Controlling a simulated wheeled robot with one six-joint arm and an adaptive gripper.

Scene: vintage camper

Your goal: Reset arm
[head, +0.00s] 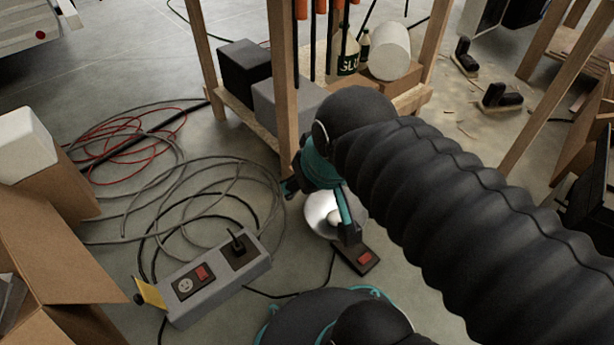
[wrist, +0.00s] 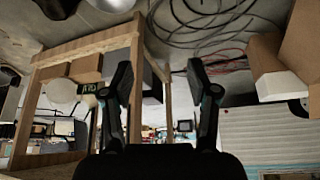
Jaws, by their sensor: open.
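My gripper (wrist: 158,75) is open in the wrist view, with its two black fingers wide apart and nothing between them. In the head view my arm in its black ribbed sleeve comes in from the right, and the gripper hangs over the floor near the wooden rack's front leg. A shiny silver round object (head: 321,212) shows beside the fingers in the head view, partly hidden by one; I cannot tell what it is.
A wooden rack (head: 283,95) holds dark and grey blocks, a bottle (head: 348,55) and a white cylinder (head: 390,50). Cables (head: 175,215) coil on the floor. A grey socket box (head: 215,280) and a black block with a red switch (head: 357,258) lie in front. Cardboard boxes (head: 45,240) stand left.

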